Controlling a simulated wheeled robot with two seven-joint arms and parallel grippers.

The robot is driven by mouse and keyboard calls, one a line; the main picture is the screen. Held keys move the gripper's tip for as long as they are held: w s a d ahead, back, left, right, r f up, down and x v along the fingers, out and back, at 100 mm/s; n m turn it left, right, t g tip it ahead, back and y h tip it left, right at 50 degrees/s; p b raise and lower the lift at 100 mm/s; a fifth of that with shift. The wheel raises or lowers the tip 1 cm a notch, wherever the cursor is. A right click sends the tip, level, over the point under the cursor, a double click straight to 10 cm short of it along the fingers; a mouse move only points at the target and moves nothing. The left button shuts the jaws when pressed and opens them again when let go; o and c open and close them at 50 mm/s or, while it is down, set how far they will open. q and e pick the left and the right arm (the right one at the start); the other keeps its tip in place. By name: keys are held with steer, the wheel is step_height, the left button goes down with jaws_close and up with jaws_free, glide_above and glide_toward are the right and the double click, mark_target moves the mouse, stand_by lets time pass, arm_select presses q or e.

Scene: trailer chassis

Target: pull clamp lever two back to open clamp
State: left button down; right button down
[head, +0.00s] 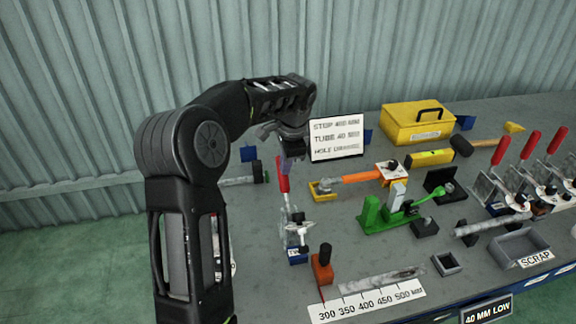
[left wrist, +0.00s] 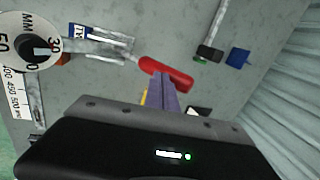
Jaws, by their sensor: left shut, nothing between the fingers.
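A toggle clamp (head: 298,228) with a red lever (head: 282,174) stands on the grey bench, left of the green fixture. Its lever points up. I cannot read a number on this clamp. My right gripper does not show.
Several more red-levered clamps (head: 540,180) stand at the right. A white sign (head: 336,139) is close by my gripper. A green fixture (head: 388,213), a yellow toolbox (head: 417,122), a scrap bin (head: 518,247) and a ruler strip (head: 368,303) are on the bench.

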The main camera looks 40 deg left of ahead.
arm_select(q)
steer(key=shift+w+a+f, duration=0.95)
steer(key=shift+a, duration=0.15)
steer(key=shift+a+f+p, duration=0.15)
steer(key=shift+a+p, duration=0.05)
steer(key=shift+p, duration=0.1)
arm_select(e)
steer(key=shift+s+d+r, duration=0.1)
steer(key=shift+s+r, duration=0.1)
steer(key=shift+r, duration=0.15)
arm_select(q)
steer(key=shift+f, duration=0.1)
